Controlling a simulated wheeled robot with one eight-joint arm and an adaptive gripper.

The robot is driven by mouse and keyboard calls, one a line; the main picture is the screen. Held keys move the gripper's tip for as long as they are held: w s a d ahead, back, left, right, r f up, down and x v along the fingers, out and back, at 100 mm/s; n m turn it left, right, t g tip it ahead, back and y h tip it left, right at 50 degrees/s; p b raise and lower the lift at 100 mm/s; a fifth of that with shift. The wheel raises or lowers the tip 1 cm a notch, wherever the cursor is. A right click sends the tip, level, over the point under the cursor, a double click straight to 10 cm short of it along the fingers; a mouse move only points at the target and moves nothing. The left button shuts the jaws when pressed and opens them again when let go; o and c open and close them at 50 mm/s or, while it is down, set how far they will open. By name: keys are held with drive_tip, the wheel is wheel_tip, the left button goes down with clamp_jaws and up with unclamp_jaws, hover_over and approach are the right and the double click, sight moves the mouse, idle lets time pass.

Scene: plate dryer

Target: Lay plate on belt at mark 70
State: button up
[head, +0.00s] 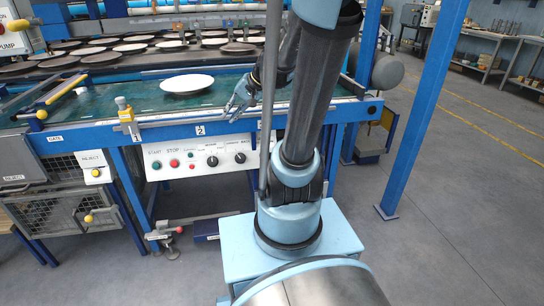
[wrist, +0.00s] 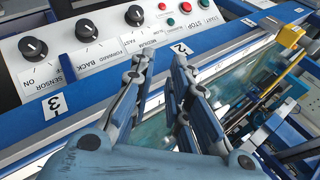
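A white plate (head: 187,83) lies flat on the green belt (head: 140,97) of the blue machine in the head view. My gripper (head: 236,108) is above the front part of the belt, to the right of the plate and apart from it. In the wrist view my gripper (wrist: 160,62) has its fingers spread with nothing between them, over the blue front rail. The green belt (wrist: 150,131) shows beneath the fingers. I cannot make out the plate in the wrist view. No mark 70 is readable; labels 2 (wrist: 181,48) and 3 (wrist: 54,105) show on the rail.
Several more plates (head: 100,57) stand in rows behind the belt. A control panel (head: 200,156) with knobs and buttons hangs below the front rail. A yellow-topped fitting (head: 124,113) stands at the rail's left. A blue post (head: 425,100) rises at the right, with open floor beyond.

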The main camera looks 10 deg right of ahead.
drive_tip(key=s+d+f+n+g+h, duration=0.1)
drive_tip(key=s+d+f+n+h, duration=0.1)
drive_tip(key=s, duration=0.7)
drive_tip(key=s+d+f+n+g+h, duration=0.1)
drive_tip(key=s+d+f+n+h, duration=0.1)
drive_tip(key=s+d+f+h, duration=0.2)
drive_tip(key=s+d+f, duration=0.2)
drive_tip(key=s+d, duration=0.2)
drive_tip(key=s, duration=0.2)
drive_tip(key=shift+f+h, duration=0.15)
drive_tip(key=shift+h, duration=0.15)
drive_tip(key=shift+s+d, duration=0.1)
drive_tip(key=shift+w+f, duration=0.2)
drive_tip(key=shift+w, duration=0.2)
